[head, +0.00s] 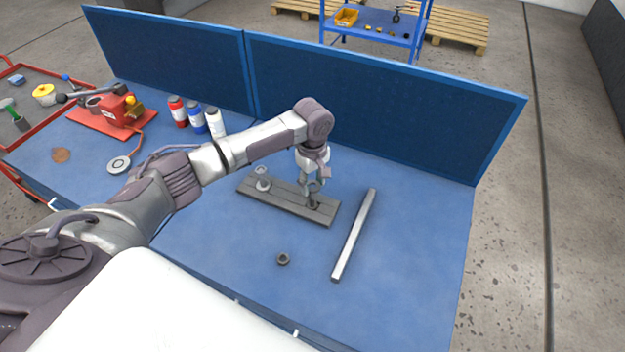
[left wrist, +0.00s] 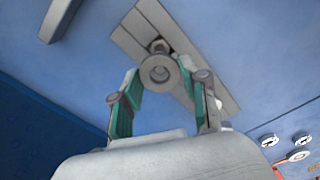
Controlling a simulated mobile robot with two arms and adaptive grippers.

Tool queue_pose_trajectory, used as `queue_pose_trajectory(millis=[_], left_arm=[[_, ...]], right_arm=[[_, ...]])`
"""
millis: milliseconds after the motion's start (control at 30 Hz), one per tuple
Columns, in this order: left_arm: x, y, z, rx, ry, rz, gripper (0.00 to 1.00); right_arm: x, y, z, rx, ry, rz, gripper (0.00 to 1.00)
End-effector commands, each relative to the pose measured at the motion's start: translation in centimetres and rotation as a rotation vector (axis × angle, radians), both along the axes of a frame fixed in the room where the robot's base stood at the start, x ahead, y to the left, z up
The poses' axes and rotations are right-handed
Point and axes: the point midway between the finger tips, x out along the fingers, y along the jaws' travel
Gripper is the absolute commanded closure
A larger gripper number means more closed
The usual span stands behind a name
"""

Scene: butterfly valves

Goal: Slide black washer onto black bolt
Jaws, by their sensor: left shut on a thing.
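My left gripper (head: 313,182) points down over the right end of a dark grey board and is shut on a grey ring-shaped washer. The left wrist view shows the washer (left wrist: 158,73) between the two green-padded fingers (left wrist: 160,78). The black bolt (head: 313,204) stands on the board just below the gripper. In the left wrist view, a hexagonal part (left wrist: 158,46) on the board shows just beyond the washer's edge. The washer overlaps the bolt in that view; I cannot tell whether the bolt's tip is inside the hole. My right gripper is not in view.
The board (head: 286,205) also bears a lighter bolt (head: 263,180) at its left end. A dark ring-shaped part (head: 283,258) and a long metal bar (head: 354,235) lie on the blue bench. Bottles (head: 197,120) and a red device (head: 115,112) stand left. Blue panels (head: 380,105) close the back.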

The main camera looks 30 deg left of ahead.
Motion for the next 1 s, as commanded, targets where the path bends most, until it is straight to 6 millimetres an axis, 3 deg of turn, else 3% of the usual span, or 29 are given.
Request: queue_pose_trajectory(millis=[1000], left_arm=[[-0.02,-0.03,-0.74,0.0,0.001,-0.001,0.91]], right_arm=[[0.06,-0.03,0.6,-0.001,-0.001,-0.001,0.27]])
